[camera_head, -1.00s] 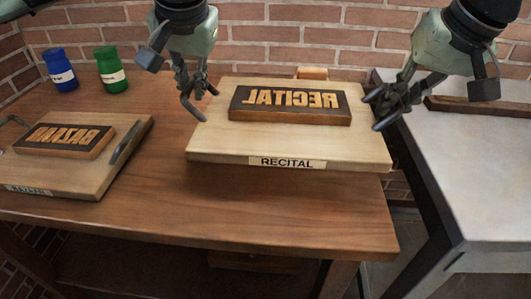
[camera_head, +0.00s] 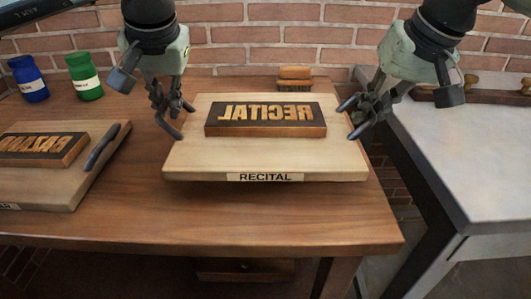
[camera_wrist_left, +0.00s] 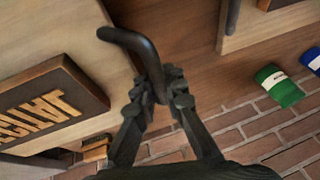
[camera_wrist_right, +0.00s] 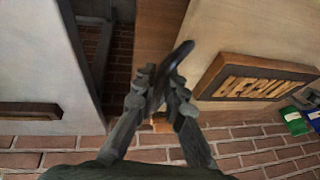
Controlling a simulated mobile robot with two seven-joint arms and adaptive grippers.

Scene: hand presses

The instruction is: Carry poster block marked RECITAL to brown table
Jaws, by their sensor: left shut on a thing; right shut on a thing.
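The RECITAL poster block (camera_head: 265,157) is a pale wooden board with a label on its front edge and a dark plate with mirrored raised letters on top. It is level over the brown table (camera_head: 300,222); whether its underside touches the tabletop is unclear. My left gripper (camera_head: 172,113) is shut on the block's left handle, a dark bar that shows in the left wrist view (camera_wrist_left: 128,42). My right gripper (camera_head: 360,113) is shut on the right handle, which shows in the right wrist view (camera_wrist_right: 181,54).
The BAZAAR block (camera_head: 75,178) lies at the left on the brown table. Blue (camera_head: 28,80) and green (camera_head: 84,77) jars stand behind it. A wooden stamp (camera_head: 295,77) sits behind the RECITAL block. A grey-topped table (camera_head: 470,150) stands right, across a gap. A brick wall closes the back.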

